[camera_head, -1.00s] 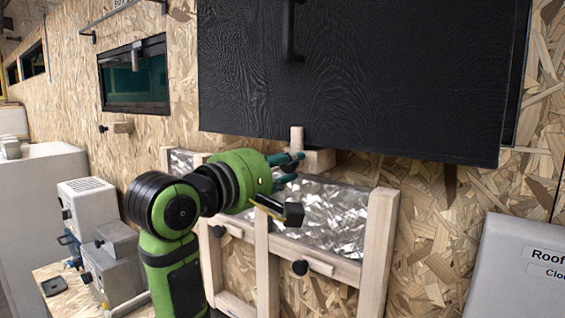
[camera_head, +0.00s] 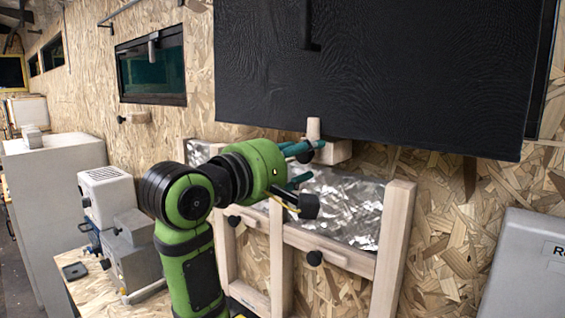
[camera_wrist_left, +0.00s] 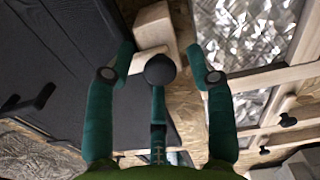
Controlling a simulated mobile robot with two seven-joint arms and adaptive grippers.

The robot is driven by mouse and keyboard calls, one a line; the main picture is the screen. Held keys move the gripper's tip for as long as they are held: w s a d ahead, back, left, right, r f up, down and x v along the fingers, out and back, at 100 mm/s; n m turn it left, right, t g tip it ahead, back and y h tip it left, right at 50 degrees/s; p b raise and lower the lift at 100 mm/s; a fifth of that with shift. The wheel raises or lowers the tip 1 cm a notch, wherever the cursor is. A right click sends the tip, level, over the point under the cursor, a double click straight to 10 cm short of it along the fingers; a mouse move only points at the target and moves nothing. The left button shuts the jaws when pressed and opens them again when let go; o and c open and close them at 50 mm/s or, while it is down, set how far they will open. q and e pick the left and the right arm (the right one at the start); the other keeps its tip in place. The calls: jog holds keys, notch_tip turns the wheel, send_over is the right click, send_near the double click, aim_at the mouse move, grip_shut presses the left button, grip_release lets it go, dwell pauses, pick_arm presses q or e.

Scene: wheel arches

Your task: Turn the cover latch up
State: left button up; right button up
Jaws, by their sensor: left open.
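The cover latch (camera_head: 313,129) is a small pale wooden bar. It points up over the lower edge of the black cover (camera_head: 385,75), in front of a wooden block (camera_head: 338,152). In the left wrist view the latch (camera_wrist_left: 146,60) reaches left over the cover (camera_wrist_left: 60,60), and its round black knob (camera_wrist_left: 160,69) sits between my fingers. My left gripper (camera_head: 313,161) is open at the latch, with teal fingers spread. In the left wrist view my left gripper (camera_wrist_left: 162,54) straddles the knob, with gaps visible. The knob is hidden in the head view.
Below the cover is a wooden frame (camera_head: 397,225) with shiny foil panels (camera_head: 340,205) and another black-knobbed wooden latch (camera_head: 328,254). A grey box (camera_head: 522,260) stands at the right. Grey machines (camera_head: 130,250) stand on a bench at the left.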

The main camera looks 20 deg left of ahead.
pick_arm(q)
jog(key=v, duration=1.1)
jog(key=shift+s, duration=0.2)
